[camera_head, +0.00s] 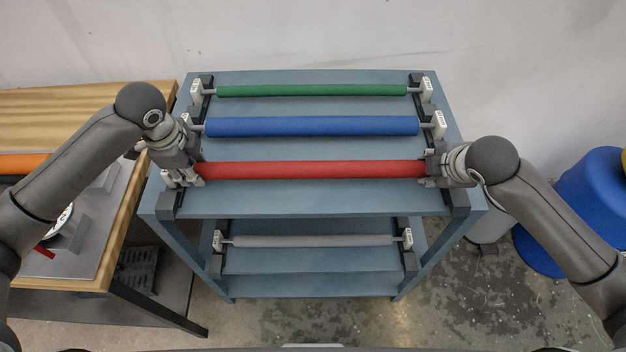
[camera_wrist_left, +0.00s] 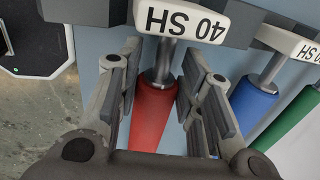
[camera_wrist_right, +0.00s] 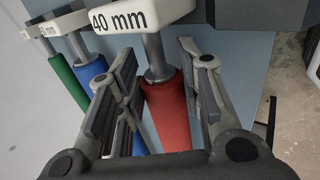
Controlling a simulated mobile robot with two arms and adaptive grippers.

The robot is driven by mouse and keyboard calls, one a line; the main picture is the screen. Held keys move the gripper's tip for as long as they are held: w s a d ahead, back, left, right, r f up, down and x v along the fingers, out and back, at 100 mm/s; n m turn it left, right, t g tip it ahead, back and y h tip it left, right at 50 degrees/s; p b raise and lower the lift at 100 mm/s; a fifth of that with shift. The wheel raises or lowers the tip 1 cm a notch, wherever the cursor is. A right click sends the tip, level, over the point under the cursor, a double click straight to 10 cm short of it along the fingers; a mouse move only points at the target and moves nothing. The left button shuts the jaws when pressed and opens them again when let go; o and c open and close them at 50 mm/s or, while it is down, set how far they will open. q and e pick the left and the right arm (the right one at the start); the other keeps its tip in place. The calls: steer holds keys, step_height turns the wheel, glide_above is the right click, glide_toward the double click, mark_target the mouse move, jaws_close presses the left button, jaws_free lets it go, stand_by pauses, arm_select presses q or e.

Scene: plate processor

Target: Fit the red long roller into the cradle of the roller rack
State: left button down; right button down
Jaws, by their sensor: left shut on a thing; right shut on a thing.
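The red long roller (camera_head: 310,170) lies level across the front of the top shelf of the roller rack (camera_head: 320,203). My left gripper (camera_head: 197,174) is shut on its left end and my right gripper (camera_head: 428,170) on its right end. In the left wrist view the roller's metal shaft (camera_wrist_left: 158,62) reaches the white cradle block (camera_wrist_left: 182,18) marked 40 SH. In the right wrist view the other shaft end (camera_wrist_right: 155,55) meets the block (camera_wrist_right: 138,13) marked 40 mm. I cannot tell whether the shaft ends are fully seated; the blocks cover them.
A blue roller (camera_head: 310,126) and a green roller (camera_head: 310,90) rest in cradles behind the red one. A grey roller (camera_head: 312,241) sits on the lower shelf. A wooden-topped bench (camera_head: 80,97) stands at left, and a blue drum (camera_head: 590,200) at right.

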arm_select(q)
steer(key=shift+f, duration=0.3)
arm_select(e)
steer(key=shift+f, duration=0.35)
arm_select(q)
steer(key=c, duration=1)
jaws_free()
arm_select(e)
steer(key=c, duration=1)
jaws_free()
steer(key=shift+r, duration=0.15)
arm_select(q)
steer(key=r, duration=0.4)
steer(key=s+r, duration=0.1)
steer(key=r, duration=0.3)
steer(key=s+r, duration=0.1)
steer(key=r, duration=0.2)
steer(key=shift+s+r, duration=0.2)
steer(key=shift+r, duration=0.2)
arm_select(e)
steer(key=v, duration=1.2)
steer(key=shift+a, duration=0.1)
